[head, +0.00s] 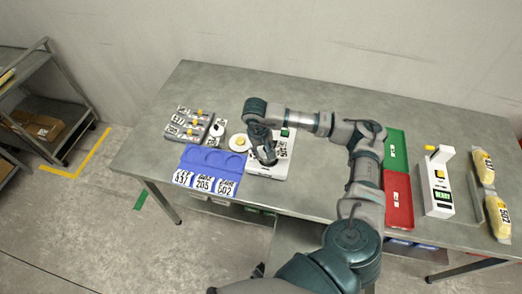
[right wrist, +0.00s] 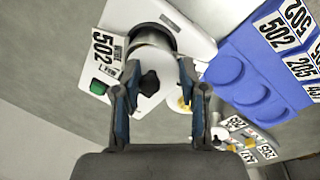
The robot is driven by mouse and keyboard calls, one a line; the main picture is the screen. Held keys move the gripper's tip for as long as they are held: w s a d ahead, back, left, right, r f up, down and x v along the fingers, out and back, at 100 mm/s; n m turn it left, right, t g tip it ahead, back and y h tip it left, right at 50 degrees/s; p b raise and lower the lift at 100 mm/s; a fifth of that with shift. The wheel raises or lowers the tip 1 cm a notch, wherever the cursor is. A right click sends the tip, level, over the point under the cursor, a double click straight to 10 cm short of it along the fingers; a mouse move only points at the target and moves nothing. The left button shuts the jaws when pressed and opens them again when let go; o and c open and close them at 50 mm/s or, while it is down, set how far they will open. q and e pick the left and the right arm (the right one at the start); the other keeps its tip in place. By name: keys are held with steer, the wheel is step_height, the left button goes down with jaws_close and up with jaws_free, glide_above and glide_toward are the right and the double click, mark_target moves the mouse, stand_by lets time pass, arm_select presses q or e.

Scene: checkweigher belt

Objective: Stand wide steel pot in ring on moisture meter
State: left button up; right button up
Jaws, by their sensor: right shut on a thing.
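My right gripper (head: 266,153) is over the white moisture meter (head: 283,163). In the right wrist view my right gripper (right wrist: 155,88) is shut on the wide steel pot (right wrist: 154,58), which has a pale top and a black knob. The pot is over the dark ring (right wrist: 164,16) on the meter (right wrist: 194,38). The pot hides most of the ring, so I cannot tell whether its base rests inside. The meter has a green button and a label reading 502. My left gripper is not in view.
A blue tray (head: 212,159) with round recesses stands left of the meter. Behind it are a white disc with a yellow knob (head: 239,142) and a grey rack (head: 187,125). Right are green (head: 396,146) and red (head: 398,190) trays, a white device (head: 436,185) and yellow bags (head: 497,217).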

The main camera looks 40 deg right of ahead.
steer(key=shift+d+f, duration=0.25)
steer(key=shift+d, duration=0.45)
steer(key=shift+d+f, duration=0.25)
steer(key=shift+d, duration=0.45)
steer(key=shift+a+r+b, duration=0.2)
steer(key=shift+a+b, duration=0.2)
steer(key=shift+a, duration=0.3)
steer(key=shift+s+d+f, duration=0.1)
steer(key=shift+d+f, duration=0.05)
steer(key=shift+d, duration=0.4)
steer(key=shift+d+f, duration=0.15)
steer(key=shift+d, duration=0.35)
steer(key=shift+a+r, duration=0.25)
steer(key=shift+a, duration=0.85)
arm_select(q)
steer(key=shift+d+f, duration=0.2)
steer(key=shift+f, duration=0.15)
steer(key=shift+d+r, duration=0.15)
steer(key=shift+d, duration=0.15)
arm_select(e)
steer(key=shift+d+f, duration=0.1)
steer(key=shift+d, duration=0.1)
steer(key=shift+a, duration=0.1)
steer(key=shift+a+r, duration=0.2)
steer(key=shift+a, duration=0.6)
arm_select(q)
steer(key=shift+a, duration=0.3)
